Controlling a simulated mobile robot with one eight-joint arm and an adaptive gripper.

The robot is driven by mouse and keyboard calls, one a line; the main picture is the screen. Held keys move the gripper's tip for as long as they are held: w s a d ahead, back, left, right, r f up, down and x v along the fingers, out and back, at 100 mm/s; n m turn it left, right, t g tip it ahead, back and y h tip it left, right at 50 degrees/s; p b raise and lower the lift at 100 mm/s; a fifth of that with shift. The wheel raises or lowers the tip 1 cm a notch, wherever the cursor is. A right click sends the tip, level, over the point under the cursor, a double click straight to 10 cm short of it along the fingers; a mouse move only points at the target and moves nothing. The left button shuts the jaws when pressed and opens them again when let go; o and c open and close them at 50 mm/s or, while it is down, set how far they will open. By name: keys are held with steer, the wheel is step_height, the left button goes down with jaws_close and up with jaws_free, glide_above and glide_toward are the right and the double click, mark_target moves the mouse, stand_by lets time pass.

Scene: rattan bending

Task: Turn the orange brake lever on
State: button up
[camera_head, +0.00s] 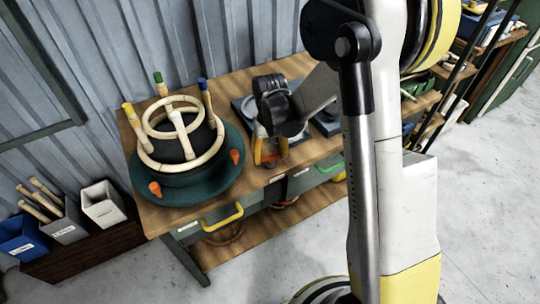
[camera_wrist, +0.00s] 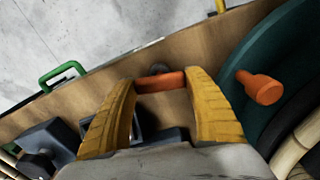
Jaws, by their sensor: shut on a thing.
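The orange brake lever (camera_wrist: 160,82) shows in the wrist view as a short orange bar between the yellow fingers of my gripper (camera_wrist: 161,84). Both fingers are closed against its ends. A dark round part sits just behind the bar, over the wooden bench top. In the head view my gripper (camera_head: 270,157) is low over the bench, right of the round green turntable (camera_head: 238,180); the lever is mostly hidden there by the fingers and wrist.
The turntable carries a rattan ring frame (camera_head: 190,162) and orange knobs (camera_head: 236,157), one close right of my gripper in the wrist view (camera_wrist: 262,88). Dark blocks (camera_wrist: 50,138) stand at left. A yellow drawer handle (camera_head: 222,216) and a green one (camera_head: 329,165) front the bench (camera_head: 150,215).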

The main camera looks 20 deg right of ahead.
steer(key=m, duration=0.4)
steer(key=shift+m, duration=0.3)
steer(key=m, duration=0.3)
steer(key=shift+m+b, duration=0.3)
steer(key=shift+m, duration=0.1)
steer(key=m, duration=0.3)
steer(key=shift+m, duration=2)
steer(key=o, duration=1.2)
steer(key=shift+r, duration=0.15)
